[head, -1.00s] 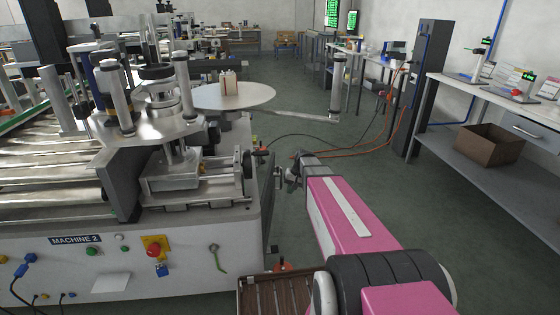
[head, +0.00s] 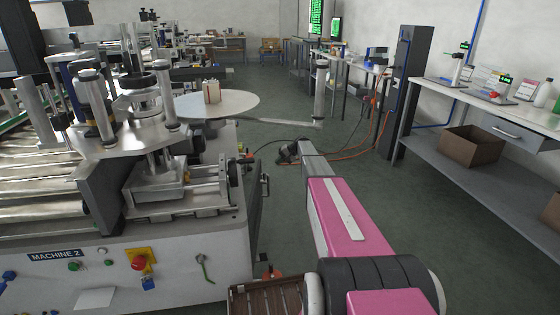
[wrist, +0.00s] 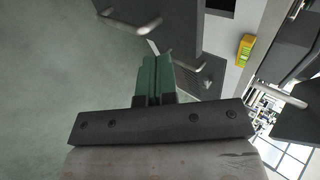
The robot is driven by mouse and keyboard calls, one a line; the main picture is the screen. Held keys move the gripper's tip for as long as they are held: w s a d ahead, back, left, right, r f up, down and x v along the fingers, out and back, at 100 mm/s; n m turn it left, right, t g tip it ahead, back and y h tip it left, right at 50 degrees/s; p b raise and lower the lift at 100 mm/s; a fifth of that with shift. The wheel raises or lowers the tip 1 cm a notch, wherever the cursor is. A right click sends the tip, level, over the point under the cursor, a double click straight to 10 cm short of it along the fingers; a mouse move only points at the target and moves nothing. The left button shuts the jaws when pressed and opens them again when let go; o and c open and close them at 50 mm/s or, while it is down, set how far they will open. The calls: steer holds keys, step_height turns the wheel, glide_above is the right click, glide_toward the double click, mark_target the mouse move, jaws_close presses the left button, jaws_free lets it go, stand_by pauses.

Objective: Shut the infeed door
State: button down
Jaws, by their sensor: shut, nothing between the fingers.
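What looks like the infeed door (head: 256,192) is a dark panel seen nearly edge-on at the right side of Machine 2 (head: 190,268), with a metal handle. I cannot tell from the head view how far it stands open. In the wrist view a dark panel (wrist: 182,25) with a metal bar handle (wrist: 140,25) lies beyond the fingertips. My gripper's green fingers (wrist: 157,66) are together and empty, apart from that handle as far as I can see. In the head view my gripper (head: 287,152) is small and dark at the arm's end, right of the machine, its fingers hard to make out.
A round white table (head: 235,103) with a small box stands behind the machine. A metal post and bar (head: 320,95) reach out to its right. Cables lie on the floor beyond. A bench with a cardboard box (head: 472,146) stands at right; the floor between is clear.

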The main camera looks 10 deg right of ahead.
steer(key=w+a+f, duration=0.2)
steer(key=a+f, duration=0.2)
steer(key=a, duration=0.4)
steer(key=shift+a, duration=0.15)
